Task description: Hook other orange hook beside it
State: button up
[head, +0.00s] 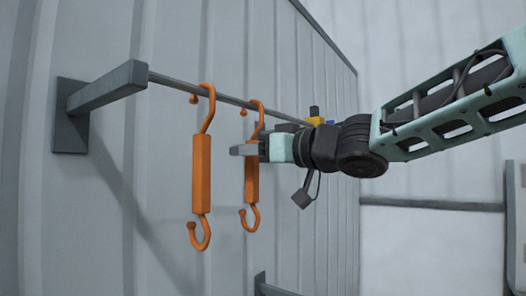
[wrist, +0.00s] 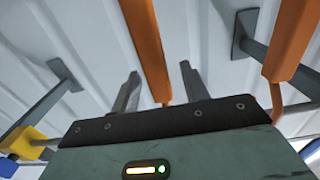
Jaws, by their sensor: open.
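Two orange hooks hang from a grey rod. The left hook (head: 201,172) hangs upright by its upper curl near the rod's bracket end; it also shows at the right of the wrist view (wrist: 294,40). The right hook (head: 251,180) hangs beside it, also by its upper curl. My gripper (head: 244,150) is at the upper part of the right hook's body. In the wrist view, my open fingers (wrist: 158,88) stand on either side of this right hook (wrist: 144,40), with gaps visible. Part of the hook's body is hidden behind the gripper in the head view.
The rod (head: 168,82) runs from a wall bracket (head: 95,92) along a ribbed grey wall. A yellow piece (head: 315,117) and something blue sit farther along the rod, behind my wrist. Another bracket (head: 268,288) shows lower down. Space below the hooks is clear.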

jog(key=p+v, duration=0.6)
jog(key=v, duration=1.1)
jog(key=shift+p, duration=0.3)
jog(key=shift+s+d, duration=0.1)
jog(key=shift+d, duration=0.05)
jog(key=shift+f, duration=0.1)
